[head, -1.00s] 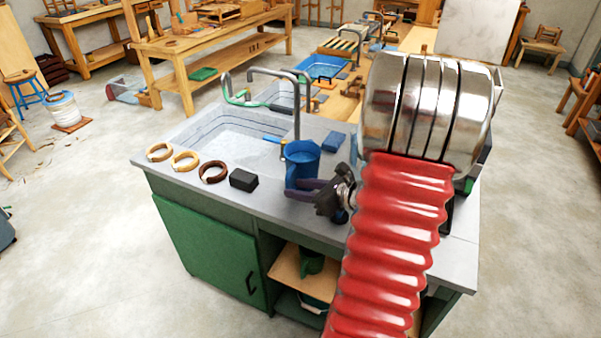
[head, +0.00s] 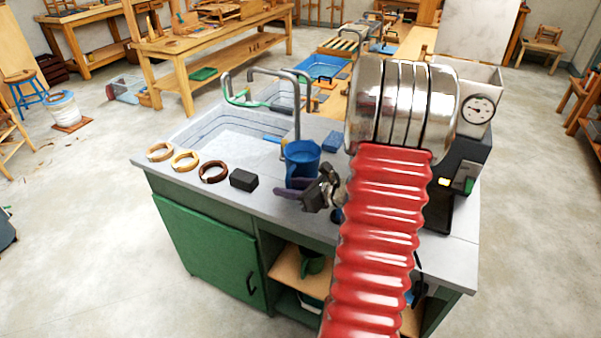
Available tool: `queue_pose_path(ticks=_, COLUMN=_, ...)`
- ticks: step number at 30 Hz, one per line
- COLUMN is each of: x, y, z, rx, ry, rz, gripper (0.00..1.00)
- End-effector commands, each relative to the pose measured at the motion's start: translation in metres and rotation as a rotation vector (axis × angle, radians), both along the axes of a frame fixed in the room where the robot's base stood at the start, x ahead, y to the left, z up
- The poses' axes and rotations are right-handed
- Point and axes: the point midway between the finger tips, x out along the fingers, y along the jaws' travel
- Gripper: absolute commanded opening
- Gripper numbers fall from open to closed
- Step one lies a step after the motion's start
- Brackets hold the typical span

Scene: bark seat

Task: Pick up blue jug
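The blue jug (head: 301,152) stands upright on the grey top of the green sink bench (head: 215,200), right of the basin and in front of the tall tap. My gripper (head: 290,189) is low at the jug's near side, with a dark purple finger across the front of its lower part. The other finger is not clearly seen, and I cannot tell whether the fingers touch the jug or how wide they are apart. The jug's lower part is partly hidden by my gripper.
Several ring-shaped pieces (head: 185,161) and a black block (head: 243,180) lie left of the jug. A blue block (head: 333,142) lies behind it. A scale with a round dial (head: 478,110) stands at the right. My red arm hides much of the bench's right side.

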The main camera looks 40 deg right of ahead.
Motion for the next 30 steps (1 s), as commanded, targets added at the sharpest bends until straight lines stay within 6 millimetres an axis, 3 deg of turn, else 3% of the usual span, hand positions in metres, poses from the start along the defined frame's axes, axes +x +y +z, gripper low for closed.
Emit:
queue_pose_path(ticks=6, x=-0.0002, y=0.0, z=0.0001, rx=0.0, ry=0.0, rz=0.0, gripper=0.33)
queue_pose_path(ticks=20, x=-0.0001, y=0.0, z=0.0002, rx=0.0, ry=0.0, rz=0.0, gripper=0.0)
queue_pose_path(ticks=30, x=-0.0002, y=0.0001, z=0.0002, rx=0.0, ry=0.0, rz=0.0, gripper=0.0)
